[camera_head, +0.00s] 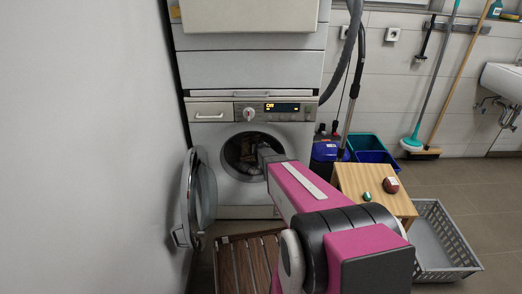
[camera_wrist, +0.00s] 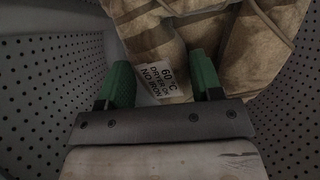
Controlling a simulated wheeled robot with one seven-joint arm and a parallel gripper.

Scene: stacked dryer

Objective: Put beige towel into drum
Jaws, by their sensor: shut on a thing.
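The beige towel (camera_wrist: 195,30) fills the upper middle of the wrist view, with a white care label on it. My gripper (camera_wrist: 165,85) has its green fingers shut on the towel. Perforated drum walls (camera_wrist: 45,90) surround gripper and towel in the wrist view, so both are inside the drum. In the head view the washer's round door (camera_head: 203,190) stands open to the left, and my arm reaches into the drum opening (camera_head: 243,155). The towel and the fingertips cannot be made out in the head view.
A wooden slatted crate (camera_head: 250,262) stands on the floor before the machine. A small wooden table (camera_head: 368,181) with two small objects and a grey basket (camera_head: 440,240) are to the right. A blue bin (camera_head: 372,157) stands behind. A wall is close on the left.

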